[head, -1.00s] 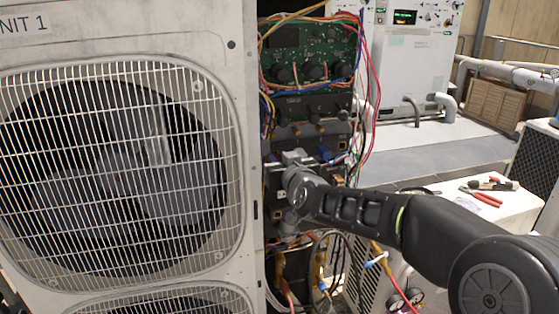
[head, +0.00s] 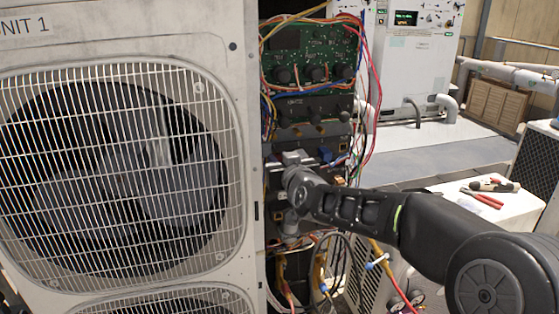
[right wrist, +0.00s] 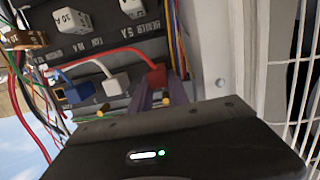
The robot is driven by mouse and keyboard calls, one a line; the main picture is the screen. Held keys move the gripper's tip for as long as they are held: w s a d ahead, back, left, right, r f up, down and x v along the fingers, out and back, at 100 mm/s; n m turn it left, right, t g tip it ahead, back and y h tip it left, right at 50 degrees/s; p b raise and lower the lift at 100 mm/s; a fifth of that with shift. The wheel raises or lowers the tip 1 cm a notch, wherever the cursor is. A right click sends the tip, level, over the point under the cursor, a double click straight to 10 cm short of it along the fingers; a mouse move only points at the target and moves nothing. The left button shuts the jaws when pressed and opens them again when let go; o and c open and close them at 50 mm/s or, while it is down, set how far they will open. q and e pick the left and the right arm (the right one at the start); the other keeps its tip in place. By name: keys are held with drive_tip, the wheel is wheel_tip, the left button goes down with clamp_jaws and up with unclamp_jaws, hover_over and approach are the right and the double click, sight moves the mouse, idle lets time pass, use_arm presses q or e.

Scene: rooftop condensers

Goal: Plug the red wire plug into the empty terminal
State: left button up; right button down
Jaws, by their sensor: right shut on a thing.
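The red wire plug (right wrist: 156,75) shows in the right wrist view between the fingertips of my right gripper (right wrist: 158,98), which is shut on it. A red wire runs left from it. The plug is against or just in front of the dark terminal panel (right wrist: 98,72); I cannot tell whether it is seated. A white plug (right wrist: 116,83) and a blue plug (right wrist: 74,93) sit in the row to its left. In the head view my right gripper (head: 291,160) is at the open unit's panel and hides the red plug and its terminal. My left gripper is not in view.
Loose coloured wires (head: 367,90) hang along the panel's right side, and more hang below the gripper. The condenser's fan grille (head: 125,170) stands close on the left. A white surface with pliers (head: 482,199) is at the right.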

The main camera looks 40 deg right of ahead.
drive_tip(key=shift+w+d+r, duration=0.1)
drive_tip(key=shift+w+d, duration=0.1)
drive_tip(key=shift+w, duration=0.35)
idle(0.4)
drive_tip(key=c, duration=1.2)
unclamp_jaws()
drive_tip(key=shift+s, duration=0.1)
drive_tip(key=b+v, duration=0.1)
drive_tip(key=v, duration=0.6)
drive_tip(key=shift+s+a, duration=0.2)
drive_tip(key=shift+s, duration=0.05)
